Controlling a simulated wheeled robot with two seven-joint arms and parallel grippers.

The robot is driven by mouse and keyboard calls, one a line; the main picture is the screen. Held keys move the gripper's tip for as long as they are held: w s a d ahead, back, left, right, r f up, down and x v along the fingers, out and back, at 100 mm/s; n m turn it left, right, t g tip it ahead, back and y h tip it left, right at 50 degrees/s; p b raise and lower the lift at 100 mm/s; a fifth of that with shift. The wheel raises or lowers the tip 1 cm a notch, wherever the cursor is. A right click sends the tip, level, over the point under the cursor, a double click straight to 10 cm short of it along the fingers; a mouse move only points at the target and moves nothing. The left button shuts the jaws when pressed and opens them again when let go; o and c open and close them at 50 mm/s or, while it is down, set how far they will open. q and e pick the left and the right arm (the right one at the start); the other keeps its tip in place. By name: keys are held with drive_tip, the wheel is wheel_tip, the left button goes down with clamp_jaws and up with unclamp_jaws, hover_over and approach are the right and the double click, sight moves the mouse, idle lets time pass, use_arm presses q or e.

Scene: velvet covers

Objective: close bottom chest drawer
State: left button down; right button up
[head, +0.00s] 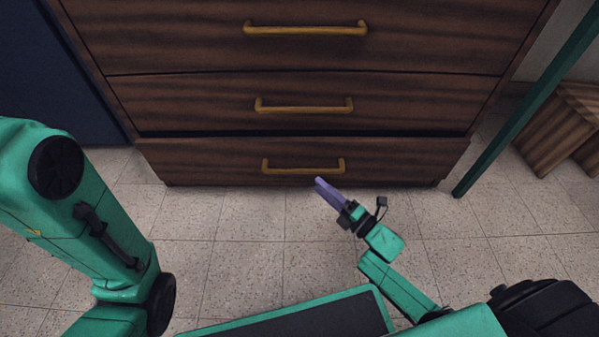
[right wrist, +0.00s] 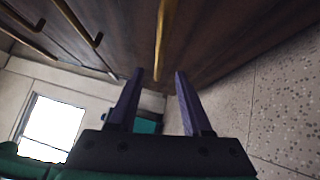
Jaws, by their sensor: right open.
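The bottom drawer (head: 220,160) of the dark wood chest (head: 190,52) stands out a little from the drawers above, with a dark gap along its top edge. Its brass handle (head: 303,167) is a horizontal bar in the middle. My right gripper (head: 321,185) is just in front of the drawer, close below the handle's right part. In the right wrist view its purple fingers (right wrist: 158,80) are apart with nothing between them. The brass handle (right wrist: 163,40) there lies ahead of the fingertips. I cannot tell whether they touch the drawer. My left gripper is out of view; only the left arm shows.
The middle drawer (head: 190,108) and top drawer (head: 200,30) look shut. A green post (head: 520,105) and a wooden piece (head: 560,125) stand right of the chest. A dark blue panel (head: 50,80) is at the left. The tiled floor (head: 240,220) in front is clear.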

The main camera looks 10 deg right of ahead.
sight(302, 171)
drive_tip(key=b+x, duration=0.2)
drive_tip(key=x, duration=0.5)
drive_tip(key=shift+w+a+f+b, duration=0.1)
drive_tip(key=shift+w+a+b, duration=0.1)
drive_tip(key=shift+b, duration=0.2)
drive_tip(key=shift+w+a, duration=0.15)
drive_tip(key=shift+w, duration=0.1)
clamp_jaws()
idle(0.5)
